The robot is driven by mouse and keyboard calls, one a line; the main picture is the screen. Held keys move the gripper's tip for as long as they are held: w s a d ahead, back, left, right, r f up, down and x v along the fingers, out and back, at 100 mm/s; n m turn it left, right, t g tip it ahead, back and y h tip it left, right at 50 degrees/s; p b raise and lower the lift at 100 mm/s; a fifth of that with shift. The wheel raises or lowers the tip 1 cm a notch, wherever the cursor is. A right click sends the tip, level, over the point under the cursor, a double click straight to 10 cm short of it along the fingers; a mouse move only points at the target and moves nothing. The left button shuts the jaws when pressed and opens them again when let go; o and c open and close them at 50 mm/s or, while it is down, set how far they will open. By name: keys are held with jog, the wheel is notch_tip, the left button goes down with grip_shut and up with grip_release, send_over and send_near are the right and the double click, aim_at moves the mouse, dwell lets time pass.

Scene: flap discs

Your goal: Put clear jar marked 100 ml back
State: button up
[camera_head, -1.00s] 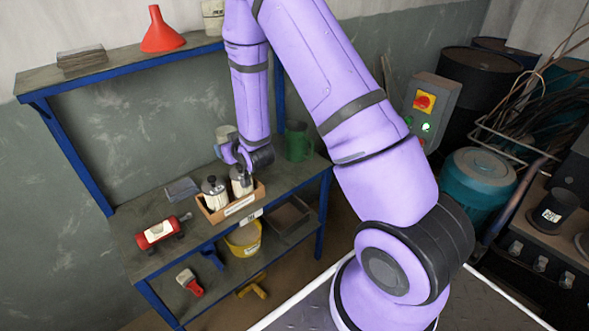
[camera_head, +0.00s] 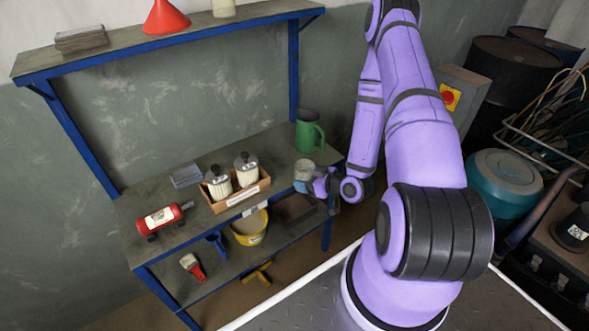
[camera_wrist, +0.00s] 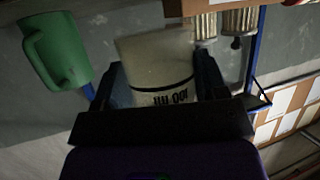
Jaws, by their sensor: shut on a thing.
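The clear jar marked 100 ml (camera_wrist: 158,62) is between the fingers of my gripper (camera_wrist: 160,85) in the wrist view, its marking upside down there. In the head view the jar (camera_head: 304,167) shows as a small pale cup shape at the right end of the shelf's middle board (camera_head: 145,205). My gripper (camera_head: 318,186) reaches it from the right and is shut on it. I cannot tell whether the jar's base touches the board.
A green jug (camera_head: 308,132) stands just behind the jar. A wooden box (camera_head: 238,197) with two dark-topped flap containers stands to the left. A red tool (camera_head: 160,219) lies further left. A red funnel (camera_head: 165,18) is on the top board.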

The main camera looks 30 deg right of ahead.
jog(key=shift+s+f, duration=0.15)
jog(key=shift+s, duration=0.45)
jog(key=w+d, duration=0.1)
jog(key=w, duration=0.4)
jog(key=w+d+f, duration=0.1)
jog(key=w+d, duration=0.1)
jog(key=w, duration=0.3)
jog(key=w+d, duration=0.2)
jog(key=w, duration=0.3)
jog(key=shift+d+f, duration=0.1)
jog(key=shift+f, duration=0.15)
jog(key=shift+s+f, duration=0.1)
jog(key=shift+f, duration=1.65)
jog(key=o, duration=1)
jog(key=shift+f, duration=0.1)
